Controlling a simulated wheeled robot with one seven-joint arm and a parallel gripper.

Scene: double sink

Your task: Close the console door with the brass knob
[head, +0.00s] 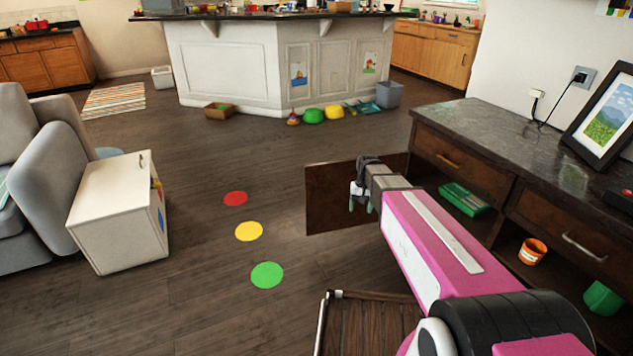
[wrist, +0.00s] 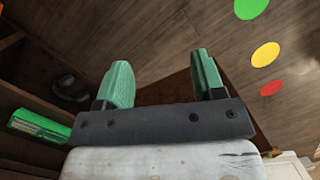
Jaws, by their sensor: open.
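The dark wood console (head: 480,150) with a grey stone top runs along the right in the head view. A brown door panel (head: 328,203) stands swung out from it into the room, partly behind my gripper. No brass knob can be made out on it; a brass handle (head: 447,161) shows on the drawer above. My gripper (head: 361,200) is in front of the panel, its green fingers apart and nothing visible between them. In the wrist view my gripper (wrist: 163,82) is open, with the reddish-brown door (wrist: 168,92) behind and between the fingers. Contact cannot be judged.
A slatted wooden piece (head: 370,325) stands low in front. Floor with coloured dots (head: 249,231) is clear left; a white cabinet (head: 120,215) stands beyond.

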